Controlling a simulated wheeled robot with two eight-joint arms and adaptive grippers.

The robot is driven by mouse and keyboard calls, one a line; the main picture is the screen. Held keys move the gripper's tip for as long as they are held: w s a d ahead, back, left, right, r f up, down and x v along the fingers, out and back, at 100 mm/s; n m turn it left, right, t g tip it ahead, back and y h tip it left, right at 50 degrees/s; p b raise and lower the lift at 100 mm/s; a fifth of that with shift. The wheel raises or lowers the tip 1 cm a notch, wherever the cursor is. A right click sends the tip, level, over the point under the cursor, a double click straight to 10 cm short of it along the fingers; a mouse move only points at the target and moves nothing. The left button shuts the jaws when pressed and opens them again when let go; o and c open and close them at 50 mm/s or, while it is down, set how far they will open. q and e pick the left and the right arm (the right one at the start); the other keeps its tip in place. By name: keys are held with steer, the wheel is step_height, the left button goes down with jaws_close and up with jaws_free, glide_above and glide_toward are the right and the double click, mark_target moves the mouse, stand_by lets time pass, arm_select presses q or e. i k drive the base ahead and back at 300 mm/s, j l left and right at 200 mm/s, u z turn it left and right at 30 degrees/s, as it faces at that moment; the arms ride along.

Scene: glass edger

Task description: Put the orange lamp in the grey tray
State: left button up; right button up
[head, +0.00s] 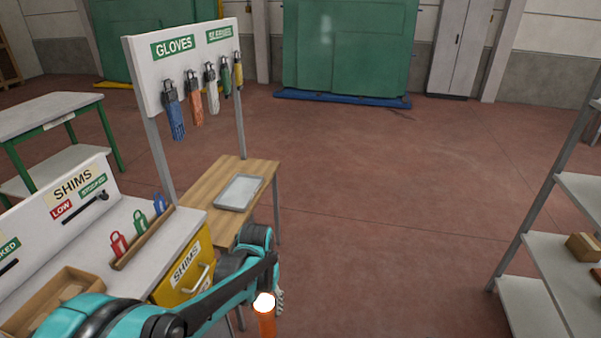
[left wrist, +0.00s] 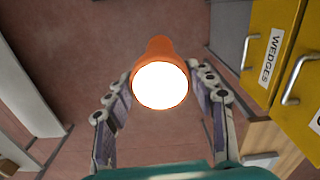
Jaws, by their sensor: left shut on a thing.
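The orange lamp (head: 266,318) shows at the bottom of the head view, its round lens glowing white. In the left wrist view the lamp (left wrist: 160,50) lies between the two fingers of my left gripper (left wrist: 162,105), which is shut on it. In the head view my left gripper (head: 278,298) is mostly hidden behind my own arm. The grey tray (head: 240,205) lies flat on a wooden table, beyond and a little left of the lamp. It looks empty. My right gripper is in neither view.
The wooden table (head: 210,192) stands behind the shims bench (head: 150,226). A glove board (head: 180,62) on posts rises beside the table. Yellow drawers (head: 185,272) sit under the bench. A shelf unit (head: 550,255) stands at the right. The floor between is clear.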

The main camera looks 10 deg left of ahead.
mark_target(240, 193)
steer(key=i, duration=1.05)
steer(key=i+l+u, duration=0.1)
steer(key=i+u, duration=0.25)
steer(key=i+l+u, duration=0.25)
steer(key=i+u, duration=0.15)
steer(key=i+l+u, duration=0.95)
steer(key=i+l, duration=0.3)
steer(key=i, duration=0.25)
